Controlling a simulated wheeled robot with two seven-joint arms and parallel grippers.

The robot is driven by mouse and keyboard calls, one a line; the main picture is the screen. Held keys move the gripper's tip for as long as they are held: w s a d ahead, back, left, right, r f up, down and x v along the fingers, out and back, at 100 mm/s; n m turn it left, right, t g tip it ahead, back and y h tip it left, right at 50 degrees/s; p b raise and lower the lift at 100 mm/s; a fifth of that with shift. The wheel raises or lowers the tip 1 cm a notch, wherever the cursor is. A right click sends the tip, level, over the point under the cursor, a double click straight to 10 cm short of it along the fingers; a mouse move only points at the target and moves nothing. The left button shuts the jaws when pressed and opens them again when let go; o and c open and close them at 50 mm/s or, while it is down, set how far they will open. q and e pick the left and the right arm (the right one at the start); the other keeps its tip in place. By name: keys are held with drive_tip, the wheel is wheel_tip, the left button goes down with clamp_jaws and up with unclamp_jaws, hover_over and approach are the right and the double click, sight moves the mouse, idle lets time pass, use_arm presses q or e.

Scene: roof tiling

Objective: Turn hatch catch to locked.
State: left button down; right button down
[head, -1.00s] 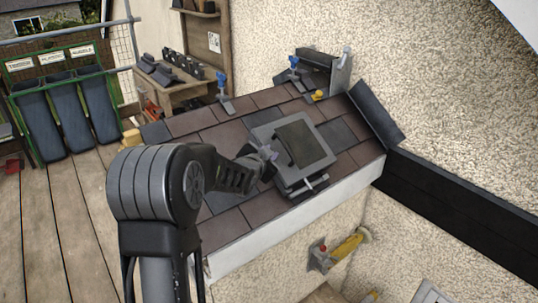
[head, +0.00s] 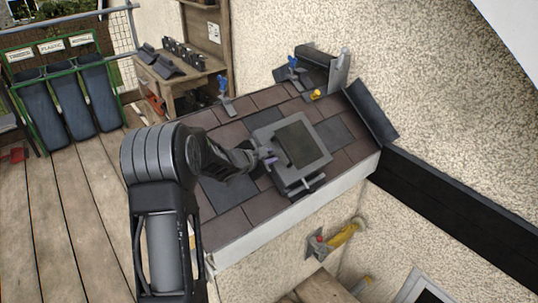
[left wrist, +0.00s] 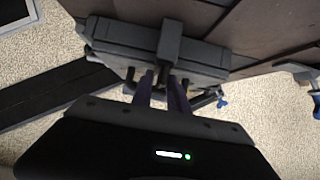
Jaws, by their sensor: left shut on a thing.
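The roof hatch (head: 265,131), a grey frame around a dark pane (head: 298,140), sits closed-looking among the tiles on the small roof. My left gripper (head: 270,156) is at the left edge of the hatch frame. In the left wrist view its purple fingers (left wrist: 164,90) are shut on the hatch catch (left wrist: 171,42), a dark upright piece at the hatch's edge. The part between the fingertips is mostly hidden, so I cannot tell the catch's exact angle. My right gripper is not in view.
Blue-handled clamps (head: 222,85) and a yellow item (head: 316,94) stand along the roof's upper edge. A dark sheet (head: 371,113) leans at the right end. A workbench (head: 180,75) and bins (head: 70,105) stand behind left.

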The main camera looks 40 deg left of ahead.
use_arm(q)
drive_tip(key=c, duration=1.5)
unclamp_jaws()
drive_tip(key=shift+c, duration=0.2)
drive_tip(key=v, duration=0.7)
drive_tip(key=shift+s+r, duration=0.15)
drive_tip(key=shift+s, duration=0.15)
